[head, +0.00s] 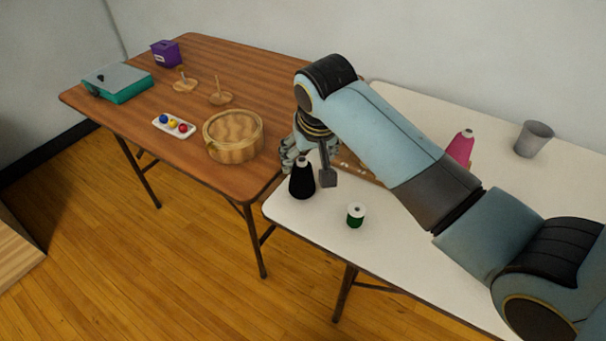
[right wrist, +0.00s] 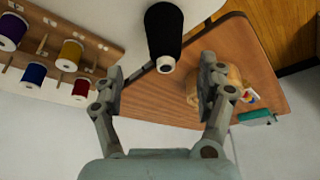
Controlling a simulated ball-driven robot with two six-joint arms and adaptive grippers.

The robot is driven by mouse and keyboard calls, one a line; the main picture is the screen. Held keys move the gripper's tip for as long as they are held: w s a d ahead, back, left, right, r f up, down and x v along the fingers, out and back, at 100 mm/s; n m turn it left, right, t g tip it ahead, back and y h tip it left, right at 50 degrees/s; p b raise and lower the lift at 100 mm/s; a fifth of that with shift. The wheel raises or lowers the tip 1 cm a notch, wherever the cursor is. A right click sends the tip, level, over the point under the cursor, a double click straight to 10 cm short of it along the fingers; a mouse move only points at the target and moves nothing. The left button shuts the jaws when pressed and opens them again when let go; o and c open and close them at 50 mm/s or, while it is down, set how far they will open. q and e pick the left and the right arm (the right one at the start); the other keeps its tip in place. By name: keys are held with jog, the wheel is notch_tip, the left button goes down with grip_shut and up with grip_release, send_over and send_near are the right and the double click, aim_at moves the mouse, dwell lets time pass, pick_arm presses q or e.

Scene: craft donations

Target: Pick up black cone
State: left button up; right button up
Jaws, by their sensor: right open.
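The black cone (head: 301,182) of thread stands upright near the left end of the white table in the head view. In the right wrist view the black cone (right wrist: 164,30) lies ahead, between the lines of the two fingers, with its pale tip toward the camera. My right gripper (head: 309,164) is open and empty, right beside the cone, with one finger on each side of it in the picture. The wrist view shows the open fingertips (right wrist: 163,72) with a gap between them. I cannot tell whether a finger touches the cone. My left gripper is not in view.
A green spool (head: 355,214), a pink cone (head: 460,145) and a grey cup (head: 534,138) stand on the white table. A rack (right wrist: 80,44) holds several colored spools. The brown table bears a round wooden box (head: 233,137), a bead tray (head: 174,126) and a purple box (head: 166,53).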

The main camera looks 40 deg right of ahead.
aim_at(303, 163)
jog(key=shift+w+a+f, duration=0.1)
jog(key=shift+w+f, duration=0.2)
jog(key=shift+f, duration=0.25)
jog(key=shift+w+f, duration=0.2)
jog(key=shift+f, duration=0.1)
jog(key=x, duration=0.4)
jog(key=shift+w+f, duration=0.2)
jog(key=shift+f, duration=0.1)
jog(key=shift+w+f+b, duration=0.15)
jog(key=shift+f+b, duration=0.15)
jog(key=shift+c, duration=1.1)
jog(key=c, duration=1)
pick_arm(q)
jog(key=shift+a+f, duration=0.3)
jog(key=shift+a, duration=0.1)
pick_arm(e)
jog(key=shift+c, duration=0.2)
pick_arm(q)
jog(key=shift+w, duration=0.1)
pick_arm(e)
jog(key=shift+r, duration=0.1)
